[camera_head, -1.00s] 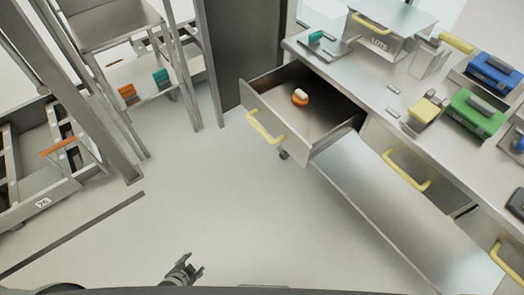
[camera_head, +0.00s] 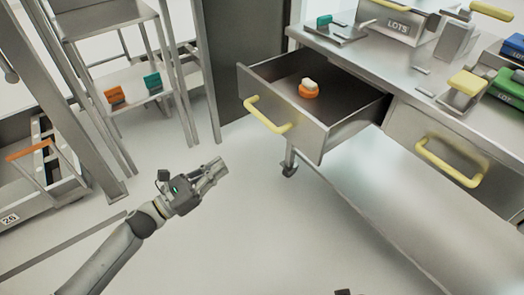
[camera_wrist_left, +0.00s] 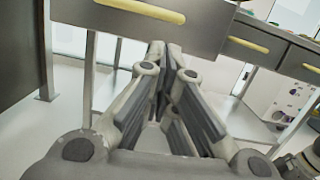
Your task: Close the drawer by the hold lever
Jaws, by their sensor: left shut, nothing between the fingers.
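The open drawer (camera_head: 300,125) sticks out from the steel workbench at the upper middle of the head view. Its yellow hold lever (camera_head: 265,118) is on its front face. An orange and white object (camera_head: 309,89) lies inside the drawer. My left gripper (camera_head: 217,168) is shut and empty, left of and below the lever in the picture, apart from it. In the left wrist view the shut fingers (camera_wrist_left: 168,55) point toward the bench, with the yellow lever (camera_wrist_left: 145,10) above them. My right gripper cannot be made out; only a small dark part shows at the bottom edge of the head view.
The workbench top (camera_head: 400,65) carries a LOTS box (camera_head: 395,25) and a green box (camera_head: 510,85). A second yellow handle (camera_head: 448,165) is on a shut drawer to the right. A rack (camera_head: 125,100) stands at left. The floor between is clear.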

